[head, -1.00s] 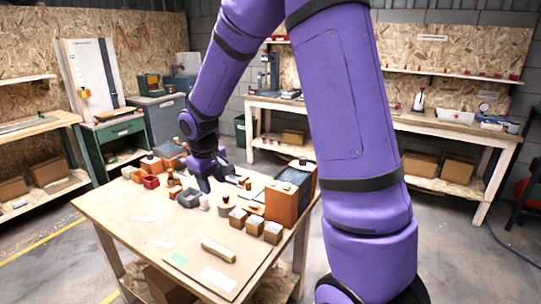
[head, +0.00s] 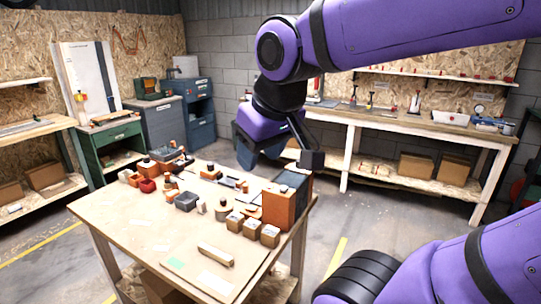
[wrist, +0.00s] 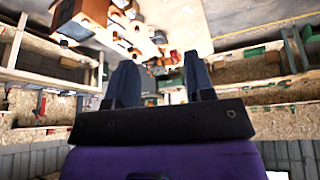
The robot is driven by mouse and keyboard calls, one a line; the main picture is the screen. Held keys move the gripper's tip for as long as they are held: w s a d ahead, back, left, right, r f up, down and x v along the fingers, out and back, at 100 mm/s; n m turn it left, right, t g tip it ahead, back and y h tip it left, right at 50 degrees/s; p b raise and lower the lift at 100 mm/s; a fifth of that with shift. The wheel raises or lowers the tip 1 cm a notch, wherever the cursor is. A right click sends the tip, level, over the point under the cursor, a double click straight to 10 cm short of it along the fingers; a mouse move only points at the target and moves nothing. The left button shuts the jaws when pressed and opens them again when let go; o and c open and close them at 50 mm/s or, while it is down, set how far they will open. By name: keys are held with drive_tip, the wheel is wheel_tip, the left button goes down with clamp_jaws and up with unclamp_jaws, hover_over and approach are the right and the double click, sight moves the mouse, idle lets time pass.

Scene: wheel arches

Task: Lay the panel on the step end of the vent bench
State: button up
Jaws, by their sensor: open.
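My gripper (wrist: 161,60) is open, with nothing between its two dark fingers in the wrist view. In the head view my gripper (head: 279,160) is raised above the back right of the wooden table (head: 130,232), clear of everything on it. I cannot tell which item is the panel, or which part is the step end of the vent bench. A pale bar (head: 215,254) lies on a thin board near the table's front. A tall orange block (head: 279,209) with a dark grey slab beside it stands at the right edge, below my gripper.
Several small cardboard-coloured boxes (head: 252,228), a grey open bin (head: 186,202) and a red bin (head: 147,185) crowd the table's middle and back. Its front left is mostly bare. A long workbench (head: 400,122) stands along the back wall, with a green cabinet (head: 115,143) at left.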

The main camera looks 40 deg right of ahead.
drive_tip(key=shift+o, duration=0.4)
drive_tip(key=shift+s+a+t, duration=0.1)
drive_tip(key=shift+s+t, duration=0.2)
drive_tip(key=shift+s, duration=1.1)
drive_tip(key=m+g, duration=0.4)
drive_tip(key=m, duration=2.9)
hover_over(215, 251)
drive_tip(key=shift+y, duration=0.4)
wheel_tip(215, 251, down, 42)
drive_tip(key=shift+r, duration=0.15)
drive_tip(key=shift+f, duration=2.95)
drive_tip(key=shift+c, duration=0.4)
